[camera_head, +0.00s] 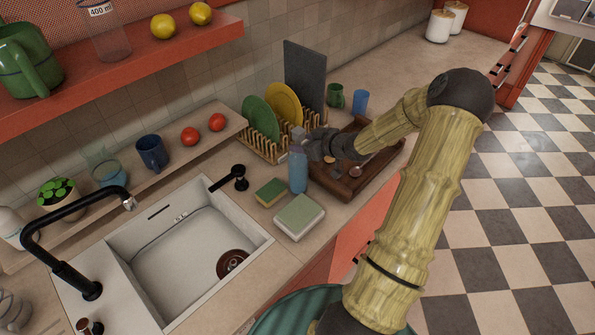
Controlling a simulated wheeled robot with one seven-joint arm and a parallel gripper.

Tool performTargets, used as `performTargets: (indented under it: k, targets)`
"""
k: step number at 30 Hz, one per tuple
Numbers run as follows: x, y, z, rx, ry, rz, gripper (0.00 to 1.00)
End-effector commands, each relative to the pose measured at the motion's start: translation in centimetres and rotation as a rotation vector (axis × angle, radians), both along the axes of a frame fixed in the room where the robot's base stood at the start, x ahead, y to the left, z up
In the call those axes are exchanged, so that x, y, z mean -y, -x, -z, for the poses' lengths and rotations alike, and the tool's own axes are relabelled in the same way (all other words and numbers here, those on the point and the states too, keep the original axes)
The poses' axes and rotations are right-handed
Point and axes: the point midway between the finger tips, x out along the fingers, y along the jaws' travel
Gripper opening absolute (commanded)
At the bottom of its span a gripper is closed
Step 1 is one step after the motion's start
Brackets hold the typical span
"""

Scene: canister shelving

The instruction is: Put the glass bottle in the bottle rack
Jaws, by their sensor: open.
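A translucent blue bottle (298,170) with a pale top stands upright on the counter, right of the sink. It may be the glass bottle, but I cannot tell its material. My gripper (308,146), dark grey, is just right of the bottle's upper part and overlaps it in the picture; I cannot tell whether they touch. The jaws are open, though the fingertips are small and hard to make out. A clear 400 ml vessel (105,32) stands on the red shelf. A wooden slatted rack (262,147) holds green and yellow plates. I cannot make out a separate bottle rack.
A brown wooden tray (346,188) with small items lies under my gripper and forearm. A sponge (271,192) and a pale green block (299,217) lie in front of the bottle. The sink (190,255) is to the left. Green (335,96) and blue (360,102) cups stand behind.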

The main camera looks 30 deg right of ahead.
Motion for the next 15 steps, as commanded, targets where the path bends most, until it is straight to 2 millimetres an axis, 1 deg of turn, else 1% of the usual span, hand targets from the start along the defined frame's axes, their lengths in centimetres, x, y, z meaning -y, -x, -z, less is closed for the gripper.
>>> performTargets:
  k: [5,10,15]
  targets:
    - [-0.7,-1.6,0.5,-0.002,-0.003,0.001,0.56]
    - [-1.3,-3.4,1.7,-0.001,-0.003,0.001,0.56]
    - [-1.5,-4.0,2.3,-0.001,0.0,0.001,0.56]
